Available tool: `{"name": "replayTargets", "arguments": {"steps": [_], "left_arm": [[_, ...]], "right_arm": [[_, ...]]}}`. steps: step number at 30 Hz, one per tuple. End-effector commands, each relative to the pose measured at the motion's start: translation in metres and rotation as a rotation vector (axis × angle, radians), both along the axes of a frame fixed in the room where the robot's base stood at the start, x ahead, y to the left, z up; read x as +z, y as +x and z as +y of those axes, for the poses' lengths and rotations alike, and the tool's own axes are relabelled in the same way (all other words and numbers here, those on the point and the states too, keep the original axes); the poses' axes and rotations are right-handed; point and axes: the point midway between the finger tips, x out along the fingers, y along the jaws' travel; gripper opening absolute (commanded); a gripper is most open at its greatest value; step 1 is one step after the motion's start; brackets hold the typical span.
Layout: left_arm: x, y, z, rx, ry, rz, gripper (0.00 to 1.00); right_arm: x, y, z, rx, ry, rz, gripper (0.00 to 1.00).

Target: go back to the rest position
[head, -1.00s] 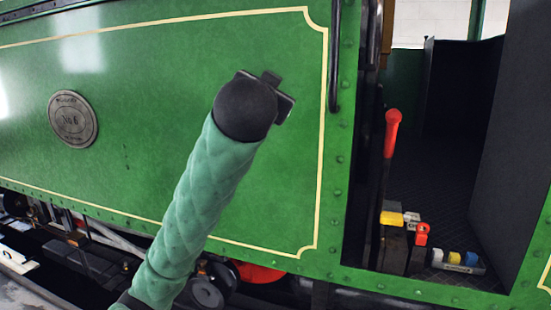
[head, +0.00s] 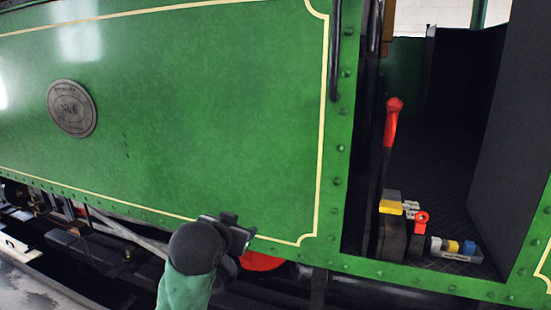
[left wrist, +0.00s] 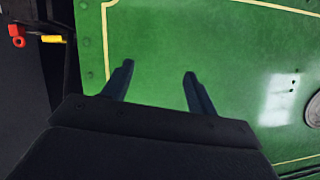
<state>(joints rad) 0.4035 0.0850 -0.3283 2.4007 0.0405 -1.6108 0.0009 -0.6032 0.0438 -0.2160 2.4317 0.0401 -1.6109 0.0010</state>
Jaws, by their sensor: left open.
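My left gripper (head: 238,228) is low in the head view, at the end of my green-sleeved arm, in front of the lower edge of the tram's green side panel (head: 200,120). In the left wrist view its two dark fingers (left wrist: 158,85) stand apart with nothing between them, and the green panel (left wrist: 220,30) fills the space beyond. My right gripper is in neither view.
To the right is the cab opening with a red-handled lever (head: 392,120), a yellow block (head: 390,207), a red ring-shaped part (head: 421,222) and a small tray (head: 462,256) of coloured pieces on the dark floor. A round number plate (head: 72,108) is on the panel.

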Motion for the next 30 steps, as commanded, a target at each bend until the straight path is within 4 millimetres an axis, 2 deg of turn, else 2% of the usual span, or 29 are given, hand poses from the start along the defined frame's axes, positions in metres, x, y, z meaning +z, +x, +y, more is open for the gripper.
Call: {"name": "replayTargets", "arguments": {"steps": [1, 3, 11, 17, 23, 30], "left_arm": [[-0.018, -0.006, 0.004, 0.007, -0.007, 0.031, 0.58], [-0.042, -0.014, 0.01, 0.016, -0.015, 0.07, 0.58], [-0.128, -0.048, 0.027, 0.051, -0.035, 0.224, 0.58], [-0.196, -0.083, 0.039, 0.076, -0.042, 0.351, 0.58], [-0.26, -0.127, 0.047, 0.098, -0.044, 0.482, 0.58], [-0.329, -0.192, 0.05, 0.112, -0.044, 0.641, 0.58]], "right_arm": [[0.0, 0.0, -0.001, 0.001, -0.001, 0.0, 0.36], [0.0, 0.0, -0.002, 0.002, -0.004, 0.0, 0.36], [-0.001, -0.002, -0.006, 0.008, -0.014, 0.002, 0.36], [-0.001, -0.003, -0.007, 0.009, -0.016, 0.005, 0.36], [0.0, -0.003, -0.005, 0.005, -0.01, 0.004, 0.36], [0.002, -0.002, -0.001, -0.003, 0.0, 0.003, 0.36]]}}
